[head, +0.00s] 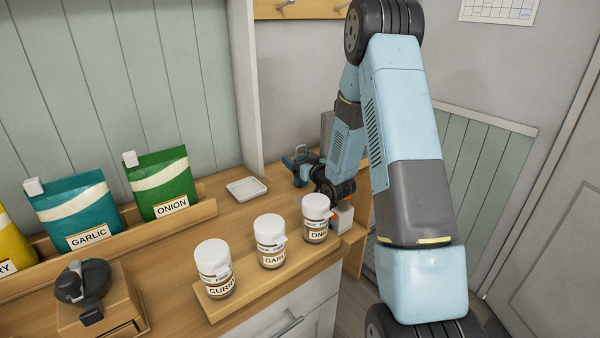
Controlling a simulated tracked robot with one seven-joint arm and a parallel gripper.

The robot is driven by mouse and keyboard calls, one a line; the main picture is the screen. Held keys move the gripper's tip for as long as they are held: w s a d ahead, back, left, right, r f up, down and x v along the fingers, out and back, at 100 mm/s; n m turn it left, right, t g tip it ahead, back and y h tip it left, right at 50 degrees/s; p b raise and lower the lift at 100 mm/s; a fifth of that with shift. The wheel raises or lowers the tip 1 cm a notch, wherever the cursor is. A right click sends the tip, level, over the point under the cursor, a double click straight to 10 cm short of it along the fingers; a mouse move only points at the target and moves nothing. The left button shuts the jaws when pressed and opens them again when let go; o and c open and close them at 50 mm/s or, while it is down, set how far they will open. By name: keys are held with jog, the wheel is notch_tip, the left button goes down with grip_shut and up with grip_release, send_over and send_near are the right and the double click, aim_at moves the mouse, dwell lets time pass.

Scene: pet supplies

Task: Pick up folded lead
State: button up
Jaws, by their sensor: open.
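I cannot make out a folded lead anywhere in the head view. My arm comes down from the top right, and its wrist bends low over the right end of the wooden counter (215,210). The small dark and blue end piece beyond the wrist appears to be my gripper (295,163), just right of a white square dish (246,189). Its jaws are open and small in the picture, and nothing is visibly held between them. The counter area behind my wrist and arm is hidden.
Jars labelled curry (216,270), garlic (270,242) and onion (316,218) stand on a front wooden strip. Garlic (75,210) and onion (163,185) pouches stand behind. A dark device (84,282) sits front left. A pale box with orange (343,217) is beside my wrist.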

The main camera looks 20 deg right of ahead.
jog(key=shift+c, duration=0.4)
jog(key=c, duration=1.1)
jog(key=shift+o, duration=0.2)
jog(key=shift+r, duration=0.5)
jog(key=s+r, duration=1.2)
jog(key=s, duration=0.2)
jog(key=shift+d, duration=0.35)
